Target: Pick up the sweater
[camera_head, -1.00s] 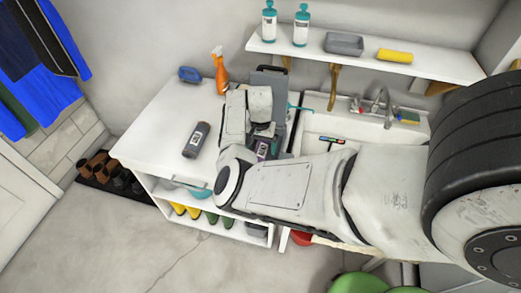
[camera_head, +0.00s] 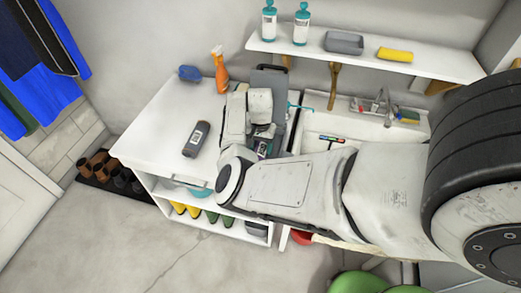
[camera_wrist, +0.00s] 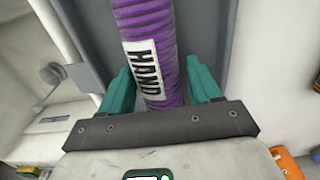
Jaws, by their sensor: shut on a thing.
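In the wrist view, a purple ribbed, roll-shaped item (camera_wrist: 150,30) with a white label reading "HAND" stands between the teal fingers of my gripper (camera_wrist: 160,90). My gripper is shut on it. I cannot tell for sure that this is the sweater. In the head view, my gripper (camera_head: 264,140) is over the right part of the white counter, and my arm hides most of what it holds. Blue and dark garments (camera_head: 45,60) hang on the wall at the far left, away from my gripper.
A grey panel-like object (camera_head: 268,80) stands just behind my gripper. A dark bottle (camera_head: 196,139), an orange spray bottle (camera_head: 221,72) and a blue brush (camera_head: 189,73) are on the counter (camera_head: 160,125). The sink (camera_head: 350,127) is to the right, below a wall shelf (camera_head: 365,58).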

